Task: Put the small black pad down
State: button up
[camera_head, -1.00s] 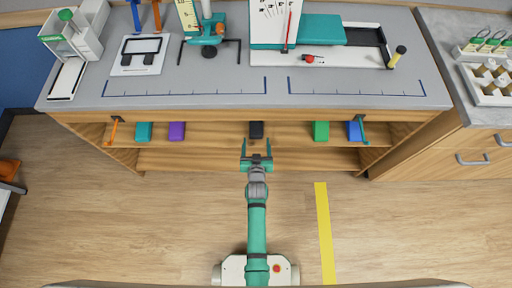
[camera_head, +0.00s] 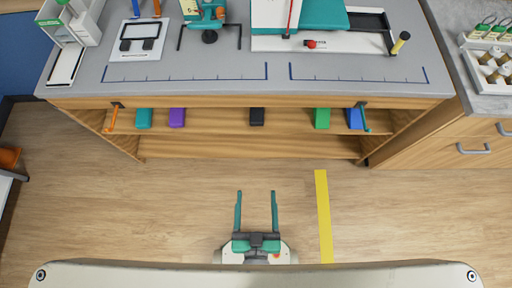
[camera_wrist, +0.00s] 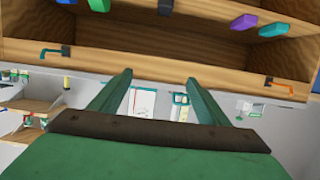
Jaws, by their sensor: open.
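The small black pad (camera_head: 257,117) lies on the upper shelf under the counter, near the middle of the row. In the wrist view, which looks upside down, a dark block (camera_wrist: 158,6) shows at the top edge, probably the same pad. My gripper (camera_head: 257,194) is open and empty, well in front of the shelf and over the floor. Its two green fingers also show in the wrist view (camera_wrist: 157,78), with nothing between them. The fingers are clearly apart from the pad.
On the same shelf are a teal block (camera_head: 144,118), a purple block (camera_head: 177,117), a green block (camera_head: 321,118) and a blue block (camera_head: 354,118). The grey counter (camera_head: 200,88) overhangs the shelf. A yellow strip (camera_head: 323,215) marks the floor. Floor between gripper and shelf is clear.

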jog(key=r, duration=0.1)
jog(key=s+r, duration=0.1)
jog(key=r, duration=0.1)
jog(key=s+r, duration=0.1)
jog(key=shift+s+r, duration=0.1)
jog(key=shift+r, duration=0.2)
dwell(1.0)
